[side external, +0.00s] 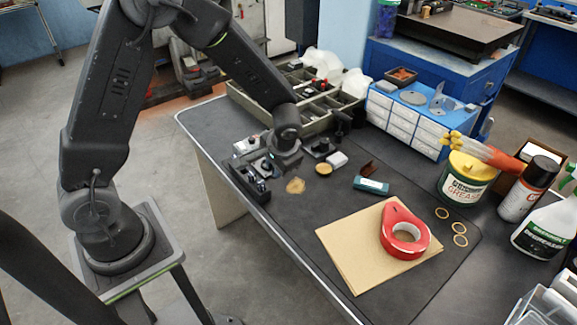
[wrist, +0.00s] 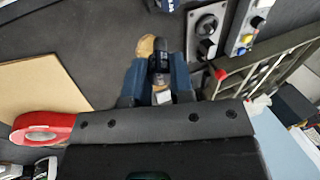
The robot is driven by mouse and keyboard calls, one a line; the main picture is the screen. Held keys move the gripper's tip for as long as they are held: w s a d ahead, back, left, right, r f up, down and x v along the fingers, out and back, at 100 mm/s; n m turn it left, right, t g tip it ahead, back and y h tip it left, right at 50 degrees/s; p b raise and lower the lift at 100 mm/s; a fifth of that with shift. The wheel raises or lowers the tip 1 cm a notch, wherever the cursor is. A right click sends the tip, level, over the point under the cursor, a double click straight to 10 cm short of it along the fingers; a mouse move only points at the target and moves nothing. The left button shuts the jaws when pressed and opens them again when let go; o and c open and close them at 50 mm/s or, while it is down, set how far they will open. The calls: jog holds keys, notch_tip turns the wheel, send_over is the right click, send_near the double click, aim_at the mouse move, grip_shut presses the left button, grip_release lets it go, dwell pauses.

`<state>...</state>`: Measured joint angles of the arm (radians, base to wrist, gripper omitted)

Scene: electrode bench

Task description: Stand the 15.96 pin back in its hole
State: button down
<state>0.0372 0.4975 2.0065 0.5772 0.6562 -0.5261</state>
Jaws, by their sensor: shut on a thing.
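My gripper (wrist: 160,75) shows in the wrist view with its two blue-grey fingers closed on a dark cylindrical pin (wrist: 160,62) that has small pale marking on it; I cannot read its size. In the side view my gripper (side external: 284,162) hangs over the left part of the bench mat, and the pin in it is too small to make out. A black pin block (side external: 246,183) with several small pins lies just left of my gripper, near the mat's left edge. I cannot see which hole in it is empty.
A grey compartment tray (side external: 350,108) stands behind. Red tape (side external: 405,232) rests on brown sheets (side external: 345,250). The mat's front left is clear.

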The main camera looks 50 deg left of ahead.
jog(key=s+a+r+n+h, duration=0.1)
jog(key=s+a+n+h, duration=0.25)
jog(key=a+n, duration=0.85)
jog(key=shift+m+g+h, duration=0.25)
jog(key=shift+m+g, duration=0.15)
jog(key=shift+m, duration=0.1)
jog(key=shift+w+a+f, duration=0.15)
jog(key=shift+a+f, duration=0.05)
jog(key=shift+f, duration=0.6)
jog(key=shift+w+a+f, duration=0.2)
jog(key=shift+a+f, duration=0.05)
jog(key=shift+f, duration=0.5)
jog(key=shift+w+a+f, duration=0.15)
jog(key=shift+a+f, duration=0.05)
jog(key=shift+f, duration=0.6)
jog(key=shift+f, duration=1.85)
jog(key=c, duration=0.9)
grip_release()
notch_tip(320, 180, up, 14)
